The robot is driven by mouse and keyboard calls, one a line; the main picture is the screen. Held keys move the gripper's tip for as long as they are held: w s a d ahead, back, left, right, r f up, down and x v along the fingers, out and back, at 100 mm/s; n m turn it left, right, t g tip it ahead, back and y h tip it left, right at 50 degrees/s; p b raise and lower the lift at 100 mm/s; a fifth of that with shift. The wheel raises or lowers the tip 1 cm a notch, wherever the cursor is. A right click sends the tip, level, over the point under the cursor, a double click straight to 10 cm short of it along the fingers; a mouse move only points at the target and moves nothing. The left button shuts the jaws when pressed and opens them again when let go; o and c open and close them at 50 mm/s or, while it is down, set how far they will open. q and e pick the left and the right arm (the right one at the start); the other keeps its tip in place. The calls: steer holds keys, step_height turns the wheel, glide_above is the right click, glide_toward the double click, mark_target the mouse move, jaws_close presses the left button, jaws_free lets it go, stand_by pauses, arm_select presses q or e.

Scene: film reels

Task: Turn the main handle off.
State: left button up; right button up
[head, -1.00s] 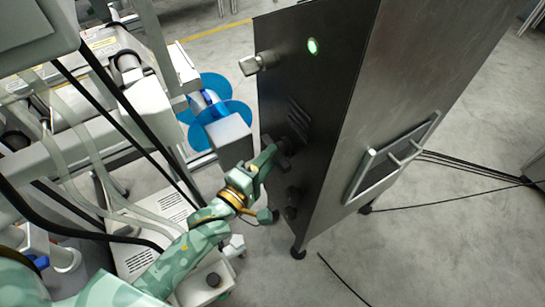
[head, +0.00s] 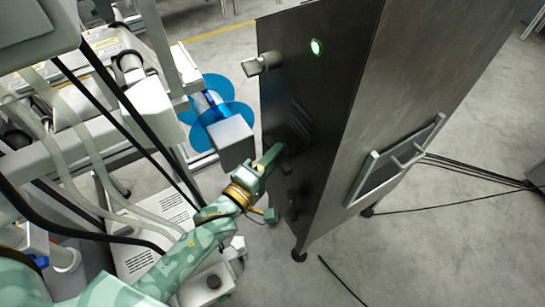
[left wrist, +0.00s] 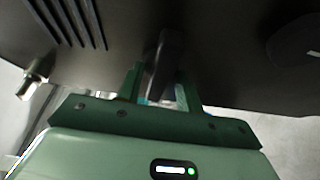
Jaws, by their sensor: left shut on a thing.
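A tall dark cabinet (head: 340,90) stands right of centre in the head view. On its dark front, my left gripper (head: 275,156) reaches in from the left. In the left wrist view, a dark handle (left wrist: 166,58) lies between the two green fingers of this gripper (left wrist: 162,88), and they are shut on it. In the head view the gripper largely hides this handle. A green light (head: 316,47) glows near the cabinet's top. My right gripper is in neither view.
A metal latch handle (head: 262,64) sticks out high on the cabinet front, and a dark knob (head: 292,203) sits below my gripper. Blue reels (head: 215,105) and machinery stand at left. Cables (head: 460,168) lie on the floor at right.

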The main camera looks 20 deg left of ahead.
arm_select(q)
steer(key=shift+w+a+f+m+h+b, duration=0.25)
steer(key=shift+m+h, duration=1.2)
steer(key=shift+m, duration=2.2)
steer(key=shift+s+d+m+h+b, duration=0.1)
steer(key=shift+m+h+b, duration=0.2)
steer(key=shift+m+h, duration=2.25)
steer(key=shift+w+a+f+m+h+b, duration=0.15)
steer(key=shift+m+h+b, duration=0.2)
steer(key=shift+m, duration=4.35)
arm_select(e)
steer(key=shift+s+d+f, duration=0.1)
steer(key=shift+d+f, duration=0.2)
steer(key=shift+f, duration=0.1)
arm_select(q)
steer(key=shift+s, duration=0.1)
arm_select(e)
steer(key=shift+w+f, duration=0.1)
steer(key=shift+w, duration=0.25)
arm_select(q)
steer(key=o, duration=0.6)
steer(key=shift+o, duration=0.2)
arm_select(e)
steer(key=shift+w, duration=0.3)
